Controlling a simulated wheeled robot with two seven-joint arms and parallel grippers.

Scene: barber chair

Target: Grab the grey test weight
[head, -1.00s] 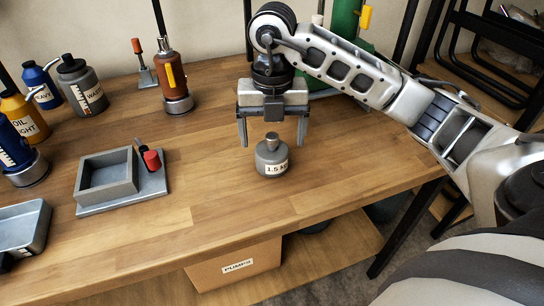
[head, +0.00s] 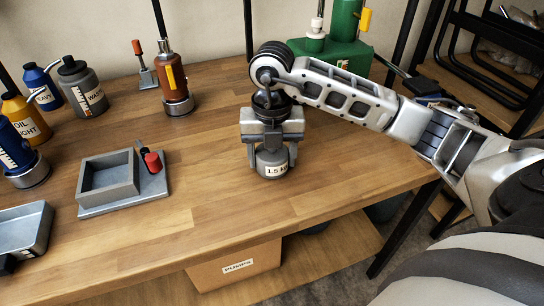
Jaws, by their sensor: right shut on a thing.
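The grey test weight (head: 271,168), labelled about 1.5 kg, stands upright on the wooden workbench in the head view. My right gripper (head: 271,160) points down over it, with one finger on each side. It is shut on the weight, and its body hides the weight's knob. The weight appears to rest on the bench top. My left gripper is not in view.
A grey open box on a plate (head: 108,184) with a red-capped item lies to the left. A green machine (head: 335,55) stands behind my right arm. The bench (head: 210,210) is clear around the weight.

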